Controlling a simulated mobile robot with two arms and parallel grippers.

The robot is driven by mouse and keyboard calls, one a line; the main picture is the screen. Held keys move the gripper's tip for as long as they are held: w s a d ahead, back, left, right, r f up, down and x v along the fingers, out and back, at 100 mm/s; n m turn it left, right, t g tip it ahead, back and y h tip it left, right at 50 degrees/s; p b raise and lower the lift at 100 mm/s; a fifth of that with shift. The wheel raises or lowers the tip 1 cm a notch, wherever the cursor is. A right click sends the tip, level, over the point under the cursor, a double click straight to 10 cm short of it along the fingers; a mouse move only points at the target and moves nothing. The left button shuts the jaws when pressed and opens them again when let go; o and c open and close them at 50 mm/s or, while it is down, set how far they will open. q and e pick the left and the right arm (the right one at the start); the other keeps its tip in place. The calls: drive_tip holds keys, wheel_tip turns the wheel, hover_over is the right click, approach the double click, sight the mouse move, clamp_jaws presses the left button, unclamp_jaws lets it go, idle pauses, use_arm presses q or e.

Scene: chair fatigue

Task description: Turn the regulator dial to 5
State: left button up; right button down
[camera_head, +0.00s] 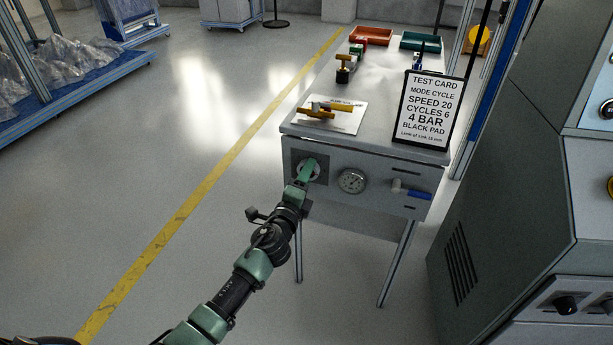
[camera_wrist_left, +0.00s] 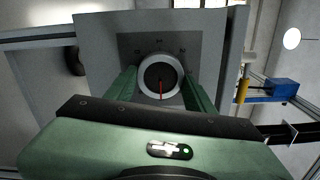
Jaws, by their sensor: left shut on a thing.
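The regulator dial (camera_wrist_left: 160,63) is a round knob with a pale rim and dark centre on a dark square plate. In the wrist view its red pointer line runs toward the bottom of the picture. My left gripper (camera_head: 306,172) reaches the front panel of the workbench. In the wrist view its green fingers stand on both sides of the dial, shut on it. In the head view the gripper hides part of the dial. My right gripper is not in view.
A round gauge (camera_head: 352,181) and a blue-handled valve (camera_head: 418,194) sit right of the dial. The workbench (camera_head: 385,139) carries a test card (camera_head: 428,108), brass-coloured parts, an orange tray (camera_head: 371,36) and a green tray (camera_head: 420,41). A grey machine (camera_head: 507,190) stands at right.

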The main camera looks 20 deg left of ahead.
use_arm(q)
drive_tip(key=o, duration=1.4)
drive_tip(key=shift+c, duration=0.2)
drive_tip(key=s, duration=0.8)
drive_tip(key=shift+p, duration=0.35)
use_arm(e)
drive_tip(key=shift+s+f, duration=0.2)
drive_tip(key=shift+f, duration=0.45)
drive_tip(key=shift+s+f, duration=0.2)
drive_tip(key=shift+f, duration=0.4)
use_arm(q)
drive_tip(key=shift+a, duration=0.1)
